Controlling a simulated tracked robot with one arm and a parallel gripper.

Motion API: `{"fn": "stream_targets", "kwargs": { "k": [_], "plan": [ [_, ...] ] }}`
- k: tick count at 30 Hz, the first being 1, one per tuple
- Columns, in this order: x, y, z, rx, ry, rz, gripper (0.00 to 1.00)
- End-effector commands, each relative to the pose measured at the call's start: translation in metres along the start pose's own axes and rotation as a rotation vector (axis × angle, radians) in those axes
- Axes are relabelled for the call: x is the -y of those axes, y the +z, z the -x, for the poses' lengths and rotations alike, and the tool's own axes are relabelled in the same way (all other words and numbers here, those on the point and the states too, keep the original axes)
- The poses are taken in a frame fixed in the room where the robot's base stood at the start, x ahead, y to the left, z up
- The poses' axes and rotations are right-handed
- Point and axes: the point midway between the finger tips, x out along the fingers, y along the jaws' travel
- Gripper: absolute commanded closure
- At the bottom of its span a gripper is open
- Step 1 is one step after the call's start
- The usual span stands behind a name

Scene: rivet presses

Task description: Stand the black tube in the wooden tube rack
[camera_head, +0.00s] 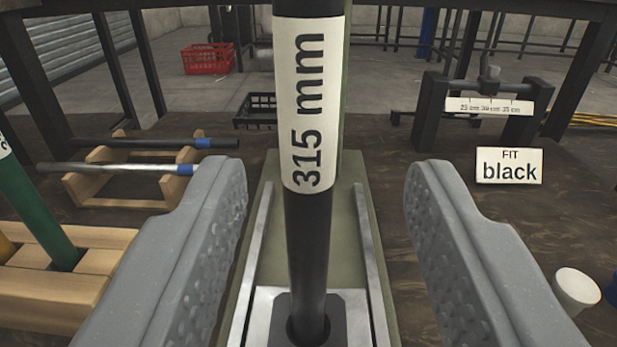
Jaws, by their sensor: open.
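The black tube (306,235) stands upright in a dark square socket on a metal slide, between two rails. It carries a white label reading "315 mm" and runs out of the top of the view. My gripper (325,220) is open, with one grey padded finger on each side of the tube and clear gaps between. The wooden tube rack (60,300) is at the lower left, cut off by the frame edge and partly hidden by my left finger. A green tube stands tilted in one of its slots.
A "FIT black" sign (509,166), a gauge stand with a scale (490,106) and a white cup (576,290) are at right. A red crate (208,59) lies behind.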

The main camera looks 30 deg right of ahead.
Motion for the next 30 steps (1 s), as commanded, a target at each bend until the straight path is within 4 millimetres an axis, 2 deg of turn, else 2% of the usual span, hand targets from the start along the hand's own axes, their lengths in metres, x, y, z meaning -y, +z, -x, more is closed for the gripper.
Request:
{"fn": "stream_targets", "kwargs": {
  "k": [11, 21, 29, 30],
  "plan": [
    [0.003, 0.008, -0.019, 0.002, 0.000, 0.001, 0.57],
    [0.006, 0.013, -0.056, -0.003, 0.002, -0.001, 0.57],
    [0.006, 0.013, -0.059, 0.000, 0.001, 0.001, 0.57],
    [0.006, 0.013, -0.059, 0.000, 0.001, 0.000, 0.60]
  ]
}}
